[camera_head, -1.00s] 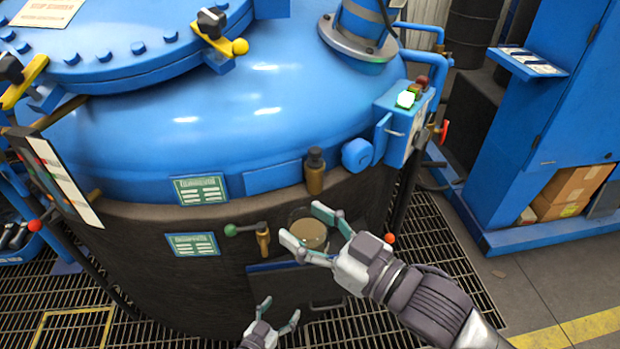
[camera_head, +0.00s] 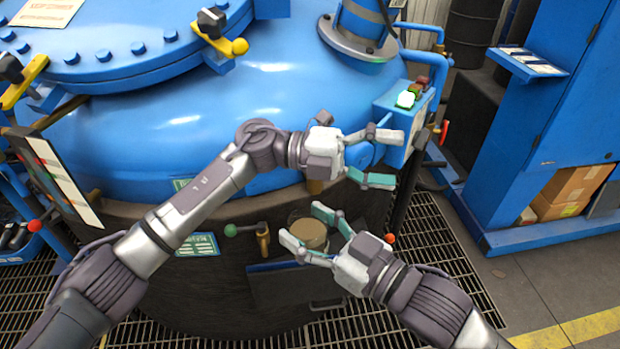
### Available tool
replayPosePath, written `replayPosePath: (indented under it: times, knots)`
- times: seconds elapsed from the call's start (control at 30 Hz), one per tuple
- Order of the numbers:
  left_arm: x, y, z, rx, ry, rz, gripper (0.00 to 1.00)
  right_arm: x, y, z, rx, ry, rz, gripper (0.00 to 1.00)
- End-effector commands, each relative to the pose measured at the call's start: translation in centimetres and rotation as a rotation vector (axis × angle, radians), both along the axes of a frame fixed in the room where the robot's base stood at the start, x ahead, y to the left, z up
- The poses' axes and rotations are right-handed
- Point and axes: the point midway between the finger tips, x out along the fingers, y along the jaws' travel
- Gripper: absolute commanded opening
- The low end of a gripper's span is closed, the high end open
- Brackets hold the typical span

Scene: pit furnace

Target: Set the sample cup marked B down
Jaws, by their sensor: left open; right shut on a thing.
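A round cup with a tan top (camera_head: 308,234) is between the fingers of my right gripper (camera_head: 301,223), low in front of the furnace's dark wall. The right gripper is shut on this cup, which looks roughly upright. No letter B can be read on it. I cannot tell whether its base touches anything. My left gripper (camera_head: 396,158) is open and empty, above and to the right of the cup, in front of the furnace and close to the blue control box.
The blue furnace (camera_head: 270,85) fills the middle. A green-handled valve (camera_head: 262,238) juts out left of the cup. The control box (camera_head: 395,110) with a lit green button stands near my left gripper. A blue cabinet (camera_head: 540,130) is at right; open floor lies before it.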

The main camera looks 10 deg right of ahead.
Motion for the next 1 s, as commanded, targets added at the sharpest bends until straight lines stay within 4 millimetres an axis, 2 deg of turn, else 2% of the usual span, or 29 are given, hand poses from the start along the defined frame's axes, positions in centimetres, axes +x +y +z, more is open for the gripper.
replayPosePath:
  times: [0.03,0.1,0.2,0.3,0.5,0.63,0.83,1.0]
  knots:
    - [-1.8,-0.1,1.1,0.065,-0.130,-0.076,0.78,0.0,0.0,0.0,0.001,-0.002,0.000,0.32]
    - [-4.1,0.2,1.4,0.166,-0.287,-0.178,0.78,0.0,0.0,0.0,0.001,-0.002,0.000,0.32]
    - [-6.3,1.5,1.1,0.332,-0.502,-0.308,0.78,0.0,0.0,0.1,0.001,-0.002,0.000,0.32]
    - [-7.3,3.6,0.6,0.519,-0.705,-0.418,0.78,0.0,0.0,0.0,0.001,-0.002,0.000,0.32]
    - [-6.5,8.7,0.6,0.887,-1.009,-0.553,0.78,0.0,0.0,0.0,0.001,-0.001,0.000,0.32]
    - [-5.5,11.2,1.4,1.054,-1.116,-0.588,0.78,0.0,0.0,0.0,0.001,-0.001,0.000,0.32]
    - [-4.9,12.8,1.6,1.158,-1.171,-0.604,0.78,0.0,0.0,0.0,0.001,-0.001,0.000,0.32]
    - [-4.9,12.9,-0.4,1.160,-1.170,-0.605,0.78,0.0,0.0,0.0,0.001,-0.002,0.000,0.32]
